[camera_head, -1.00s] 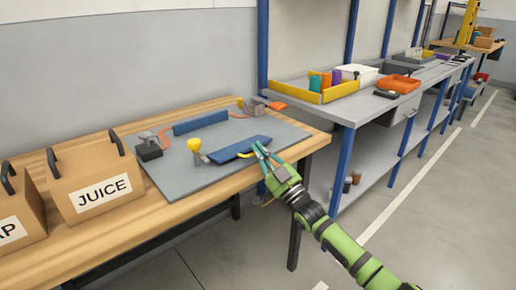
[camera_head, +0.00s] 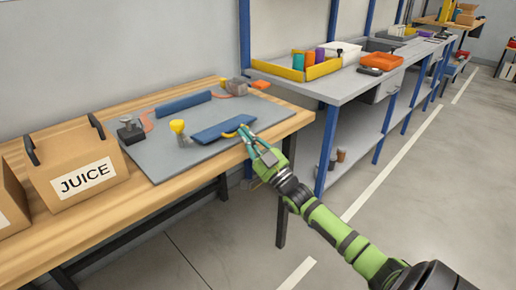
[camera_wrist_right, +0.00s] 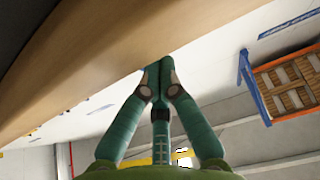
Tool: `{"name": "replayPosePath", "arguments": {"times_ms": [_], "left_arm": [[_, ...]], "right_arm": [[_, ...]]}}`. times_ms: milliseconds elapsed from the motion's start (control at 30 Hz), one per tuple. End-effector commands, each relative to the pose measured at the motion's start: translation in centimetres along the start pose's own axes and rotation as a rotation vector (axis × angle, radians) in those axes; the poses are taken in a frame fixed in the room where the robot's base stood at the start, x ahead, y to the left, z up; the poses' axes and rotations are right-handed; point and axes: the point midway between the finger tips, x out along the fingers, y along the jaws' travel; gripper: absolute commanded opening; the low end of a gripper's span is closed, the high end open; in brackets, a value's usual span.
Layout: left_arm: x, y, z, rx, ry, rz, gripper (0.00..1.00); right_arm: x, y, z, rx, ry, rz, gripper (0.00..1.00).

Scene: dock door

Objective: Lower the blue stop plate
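The blue stop plate (camera_head: 218,131) lies near the front right of the grey board on the wooden bench. The handle does not show in that view. My left gripper is not in view.
The grey board (camera_head: 170,160) also carries a blue bar (camera_head: 184,104), a yellow knob (camera_head: 178,126) and a dark clamp-like device (camera_head: 130,132). A JUICE box (camera_head: 75,170) stands to the left. A grey workbench (camera_head: 335,90) with a yellow-edged tray stands to the right.

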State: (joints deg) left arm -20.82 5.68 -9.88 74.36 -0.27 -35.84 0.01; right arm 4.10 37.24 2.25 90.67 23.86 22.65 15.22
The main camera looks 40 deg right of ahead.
Motion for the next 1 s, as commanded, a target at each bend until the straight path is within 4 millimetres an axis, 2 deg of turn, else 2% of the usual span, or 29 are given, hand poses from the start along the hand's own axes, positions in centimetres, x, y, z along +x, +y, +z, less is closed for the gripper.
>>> {"name": "replayPosePath", "arguments": {"times_ms": [33,400,533,700,1000], "left_arm": [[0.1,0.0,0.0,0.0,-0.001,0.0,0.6],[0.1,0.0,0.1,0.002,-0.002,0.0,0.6],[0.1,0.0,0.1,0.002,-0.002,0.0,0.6],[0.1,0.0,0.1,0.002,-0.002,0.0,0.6],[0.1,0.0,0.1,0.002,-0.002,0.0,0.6]], "right_arm": [[-1.1,-0.1,0.8,0.003,-0.019,0.001,0.0],[-8.1,0.0,0.2,0.0,-0.009,0.001,0.0],[-10.0,0.0,0.1,0.0,-0.004,0.001,0.0],[-11.2,0.0,-0.1,0.0,0.0,0.0,0.0],[-11.3,0.0,-0.1,-0.001,0.002,0.0,0.0]]}}
